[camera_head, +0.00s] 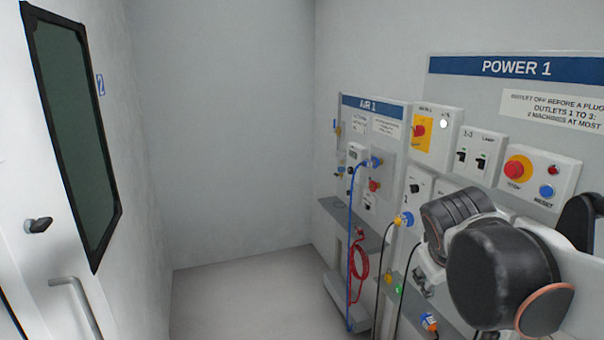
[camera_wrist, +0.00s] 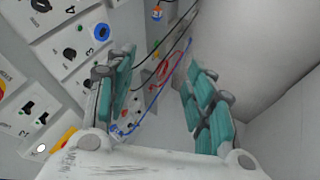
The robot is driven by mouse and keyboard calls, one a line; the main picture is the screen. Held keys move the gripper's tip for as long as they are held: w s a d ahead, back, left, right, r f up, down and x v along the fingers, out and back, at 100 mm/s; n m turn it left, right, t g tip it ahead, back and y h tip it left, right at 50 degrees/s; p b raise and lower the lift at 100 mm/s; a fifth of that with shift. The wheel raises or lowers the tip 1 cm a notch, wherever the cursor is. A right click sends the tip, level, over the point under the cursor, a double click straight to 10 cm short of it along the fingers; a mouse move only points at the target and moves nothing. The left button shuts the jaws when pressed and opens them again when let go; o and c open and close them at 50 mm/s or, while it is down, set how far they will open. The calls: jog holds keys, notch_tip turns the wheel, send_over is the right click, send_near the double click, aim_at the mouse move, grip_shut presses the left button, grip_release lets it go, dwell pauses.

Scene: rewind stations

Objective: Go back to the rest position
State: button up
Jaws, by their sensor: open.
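My gripper (camera_wrist: 165,98) shows in the wrist view with its two teal-padded fingers wide apart. Nothing is between the fingers. Past them are a blue hose and a red coiled hose, apart from the pads as far as I can tell. In the head view my arm covers the lower right part of the power panel (camera_head: 482,84), and my gripper's fingers cannot be made out clearly there. The panel carries a red stop button (camera_head: 515,169), a blue reset button (camera_head: 546,191) and a yellow-backed red switch (camera_head: 419,131).
The air panel (camera_head: 372,103) stands left of the power panel, with a blue hose (camera_head: 350,230) and a red coiled hose (camera_head: 359,257) hanging from it. Black cables hang nearby. A door (camera_head: 30,165) with a dark window is at left. The floor (camera_head: 240,295) between is clear.

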jog(key=s+a+f+m+y, duration=0.1)
jog(key=s+a+f+y, duration=0.1)
jog(key=s, duration=0.4)
jog(key=s+a+f+m+y, duration=0.1)
jog(key=s+a+f, duration=0.3)
jog(key=s, duration=0.3)
jog(key=shift+a+f+m+t+y, duration=0.15)
jog(key=shift+a+m+t+y, duration=0.2)
jog(key=shift+m+t+y, duration=0.05)
